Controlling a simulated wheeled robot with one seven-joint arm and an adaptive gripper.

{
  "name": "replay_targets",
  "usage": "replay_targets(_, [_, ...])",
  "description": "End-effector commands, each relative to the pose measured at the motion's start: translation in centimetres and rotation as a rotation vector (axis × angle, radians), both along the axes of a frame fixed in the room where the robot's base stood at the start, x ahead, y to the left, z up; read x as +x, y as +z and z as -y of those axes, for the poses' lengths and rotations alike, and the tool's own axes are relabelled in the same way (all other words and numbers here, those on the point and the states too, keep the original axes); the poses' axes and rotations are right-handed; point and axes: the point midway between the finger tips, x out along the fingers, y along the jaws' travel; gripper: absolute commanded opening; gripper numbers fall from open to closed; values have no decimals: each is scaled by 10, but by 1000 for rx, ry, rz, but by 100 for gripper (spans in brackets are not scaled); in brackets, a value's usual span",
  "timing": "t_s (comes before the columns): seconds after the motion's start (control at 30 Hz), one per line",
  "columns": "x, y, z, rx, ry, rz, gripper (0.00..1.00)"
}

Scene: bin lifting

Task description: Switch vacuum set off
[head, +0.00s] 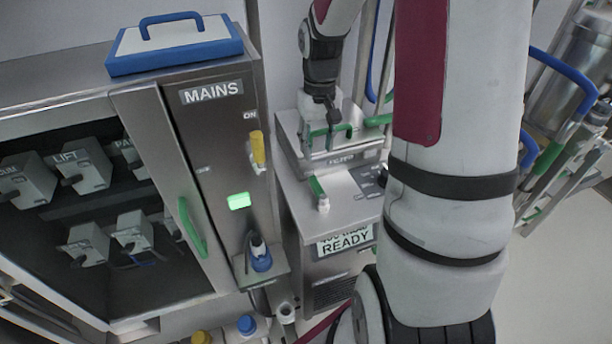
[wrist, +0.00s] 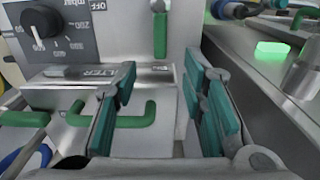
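The vacuum set is a grey metal box (head: 318,222) with a READY plate on its front. Its green lever (head: 319,188) stands on the top panel. My gripper (head: 331,112) is above the set's rear lid, by a green handle. In the wrist view my gripper (wrist: 165,108) is open, its teal fingers wide apart with nothing held. The green lid handle (wrist: 135,117) passes behind the left finger; contact cannot be told. The lever lies beyond the fingertips.
A mbar dial (wrist: 40,22) is left of the lever. The MAINS cabinet (head: 190,135) stands left, with a yellow handle (head: 257,148) near ON and a lit green lamp (head: 239,201). My arm hides the set's right side. A steel vessel (head: 568,75) stands right.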

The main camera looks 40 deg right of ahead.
Motion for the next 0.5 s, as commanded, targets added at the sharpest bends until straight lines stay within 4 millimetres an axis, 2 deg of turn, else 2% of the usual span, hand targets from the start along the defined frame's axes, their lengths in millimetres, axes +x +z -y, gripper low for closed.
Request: replay_targets(0.5, [-1, -96, -2, 2, 3, -5, 38])
